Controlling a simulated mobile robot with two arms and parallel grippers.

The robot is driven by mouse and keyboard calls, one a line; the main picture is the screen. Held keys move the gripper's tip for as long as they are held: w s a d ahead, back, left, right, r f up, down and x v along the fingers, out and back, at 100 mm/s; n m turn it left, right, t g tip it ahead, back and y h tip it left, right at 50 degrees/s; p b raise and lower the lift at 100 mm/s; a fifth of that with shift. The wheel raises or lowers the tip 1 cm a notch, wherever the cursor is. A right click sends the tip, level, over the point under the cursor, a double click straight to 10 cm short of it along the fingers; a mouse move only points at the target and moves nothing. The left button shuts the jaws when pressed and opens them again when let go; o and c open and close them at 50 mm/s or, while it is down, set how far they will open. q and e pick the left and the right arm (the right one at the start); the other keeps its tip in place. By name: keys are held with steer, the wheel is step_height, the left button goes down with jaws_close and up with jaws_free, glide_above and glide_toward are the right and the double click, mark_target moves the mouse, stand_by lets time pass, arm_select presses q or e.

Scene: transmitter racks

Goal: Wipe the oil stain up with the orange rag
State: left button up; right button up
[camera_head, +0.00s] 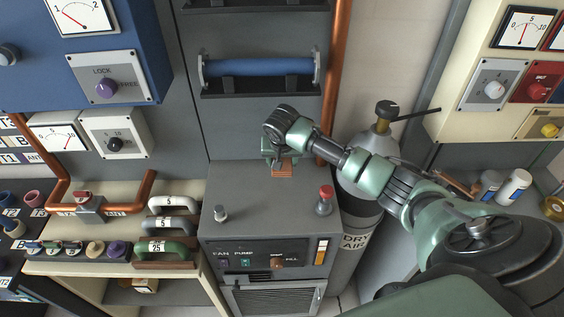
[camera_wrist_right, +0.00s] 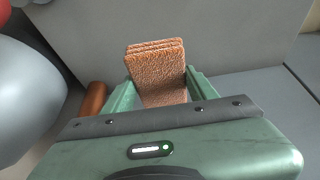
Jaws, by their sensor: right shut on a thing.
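The orange rag (camera_head: 282,170) is a small folded, layered block. My right gripper (camera_head: 281,160) is shut on it above the back part of the grey cabinet top (camera_head: 265,205). In the right wrist view the rag (camera_wrist_right: 157,70) stands out between the two green fingers of the gripper (camera_wrist_right: 158,90). I cannot tell whether the rag touches the cabinet top. No oil stain can be made out in either view. My left gripper is not in view.
A copper pipe (camera_head: 337,75) runs down behind. A shelf (camera_head: 110,240) with handles is at left.

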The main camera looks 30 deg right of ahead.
steer(key=shift+r, duration=0.1)
steer(key=shift+r, duration=1.4)
